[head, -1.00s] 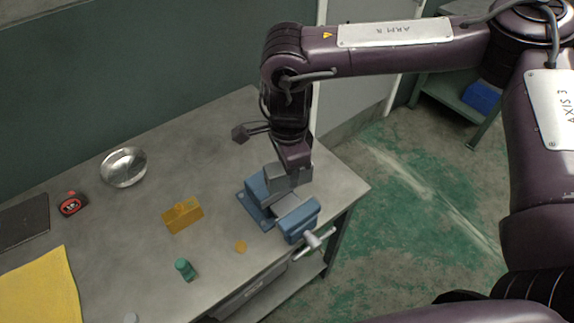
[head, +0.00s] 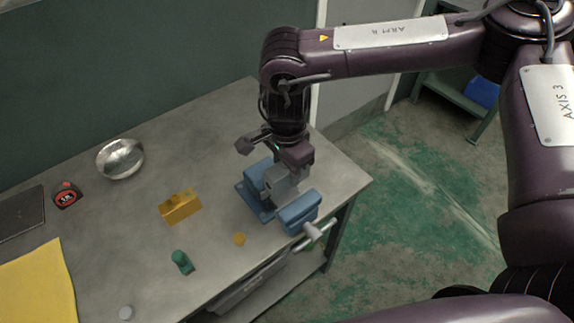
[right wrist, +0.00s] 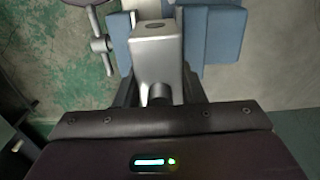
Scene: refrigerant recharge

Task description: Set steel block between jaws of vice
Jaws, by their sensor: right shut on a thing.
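The blue vice (head: 299,209) stands near the right end of the grey workbench, its jaws apart. The grey steel block (head: 282,183) hangs under my right gripper (head: 290,172), over the gap between the jaws. In the right wrist view, my right gripper (right wrist: 160,92) is shut on the steel block (right wrist: 157,52). The vice's blue parts (right wrist: 215,35) show on both sides of the block there. I cannot tell whether the block touches the jaws or the vice bed. My left gripper is not in view.
The vice handle (head: 313,231) juts past the front edge.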

